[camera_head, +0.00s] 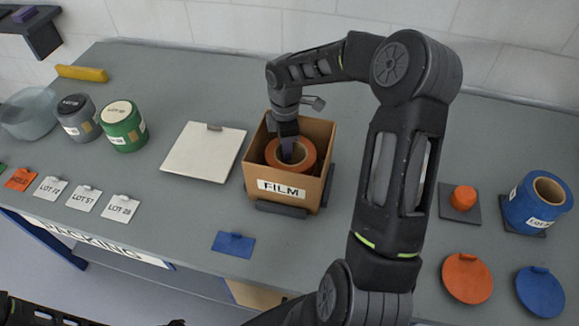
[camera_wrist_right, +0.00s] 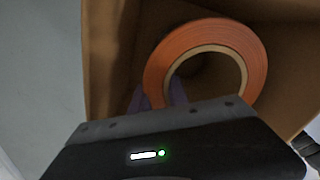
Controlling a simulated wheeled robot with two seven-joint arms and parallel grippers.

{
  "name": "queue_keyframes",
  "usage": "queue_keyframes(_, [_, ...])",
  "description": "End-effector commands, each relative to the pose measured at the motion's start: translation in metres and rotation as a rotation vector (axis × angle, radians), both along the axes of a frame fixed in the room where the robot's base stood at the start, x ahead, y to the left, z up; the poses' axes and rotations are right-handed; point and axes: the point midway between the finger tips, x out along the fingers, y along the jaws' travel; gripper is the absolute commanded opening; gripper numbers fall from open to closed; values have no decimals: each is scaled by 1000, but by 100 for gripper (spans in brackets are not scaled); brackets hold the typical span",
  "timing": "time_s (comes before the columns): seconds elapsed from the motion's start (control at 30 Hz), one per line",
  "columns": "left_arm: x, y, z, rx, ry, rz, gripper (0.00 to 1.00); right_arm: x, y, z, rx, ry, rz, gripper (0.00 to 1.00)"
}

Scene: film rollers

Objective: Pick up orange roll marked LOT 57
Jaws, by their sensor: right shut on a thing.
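An orange roll (camera_head: 304,158) with a pale core sits inside the brown cardboard box marked FILM (camera_head: 318,198). No lot mark on it is readable. My right gripper (camera_head: 290,150) reaches down into the box and is shut on the roll's near-left wall. In the right wrist view the orange roll (camera_wrist_right: 252,48) shows as a ring, with the purple fingers (camera_wrist_right: 165,95) at its lower left edge. The fingertips are partly hidden by the roll and gripper body. A dark arm part of mine shows at the lower left of the head view; the left gripper itself does not.
A blue roll (camera_head: 520,212) stands at the right, beside a small orange piece (camera_head: 464,197) on a dark pad. Green (camera_head: 133,139) and grey (camera_head: 70,128) rolls stand at the left. A white board (camera_head: 190,165) lies left of the box. Lot cards (camera_head: 84,197) line the front edge.

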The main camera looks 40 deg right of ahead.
Motion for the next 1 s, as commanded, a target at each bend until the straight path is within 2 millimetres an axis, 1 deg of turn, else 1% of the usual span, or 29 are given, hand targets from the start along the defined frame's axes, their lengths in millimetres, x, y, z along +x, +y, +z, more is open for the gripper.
queue_keyframes(0.03, [0, 0, 0, 0, 0, 0, 0, -1, 0, 0, 1, 2, 0, 9])
queue_keyframes(0.13, [0, 0, 0, 0, 0, 0, 0, -1, 0, -1, 1, 2, 0, 1])
queue_keyframes(0.17, [0, 0, 0, 0, 0, 0, 0, -1, 0, -1, 1, 2, 0, 0])
queue_keyframes(1.0, [0, 0, 0, 0, 0, 0, 0, -1, 0, -1, 1, 4, 0, 0])
